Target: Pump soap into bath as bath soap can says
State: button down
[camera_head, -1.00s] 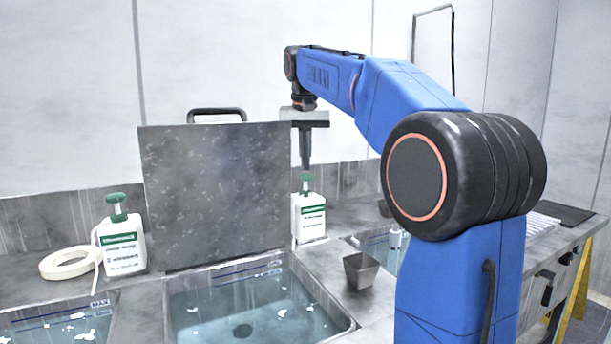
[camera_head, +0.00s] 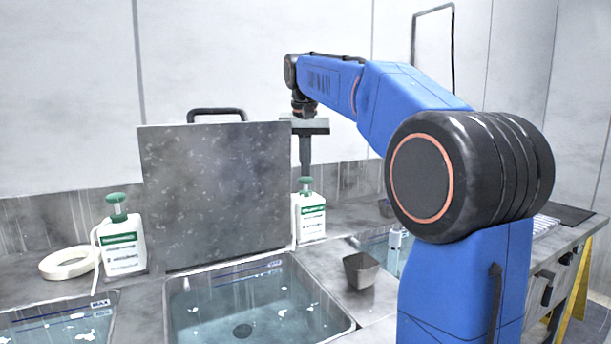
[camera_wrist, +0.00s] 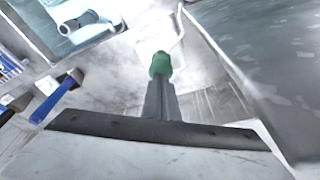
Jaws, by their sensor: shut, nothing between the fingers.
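A white soap can (camera_head: 311,216) with a green label and green pump head (camera_head: 305,184) stands right of the upright grey lid. My gripper (camera_head: 305,172) is shut and empty, pointing down, with its tips at or just above that pump head; contact is hard to tell. In the wrist view the green pump head (camera_wrist: 160,64) shows at the fingertips. A second such can (camera_head: 122,245) stands left of the lid. The middle bath (camera_head: 245,302) holds bluish water with white flecks. The left bath (camera_head: 55,325) has a MAX mark. The can labels are too small to read.
The tall grey lid (camera_head: 215,195) with a black handle stands behind the middle bath, close to my gripper.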

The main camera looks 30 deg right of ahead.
jog(key=shift+f, duration=0.4)
jog(key=shift+r, duration=0.15)
jog(key=shift+w+v, duration=0.25)
jog(key=shift+v, duration=0.85)
jog(key=shift+s+x, duration=0.2)
jog(key=shift+x, duration=0.85)
dwell(0.3)
jog(key=shift+w+v, duration=0.2)
jog(key=shift+v, duration=0.85)
jog(key=shift+s+x, duration=0.2)
jog(key=shift+x, duration=0.85)
dwell(0.3)
jog(key=shift+w+v, duration=0.2)
jog(key=shift+v, duration=0.85)
jog(key=shift+d+r, duration=0.1)
jog(key=shift+d, duration=0.1)
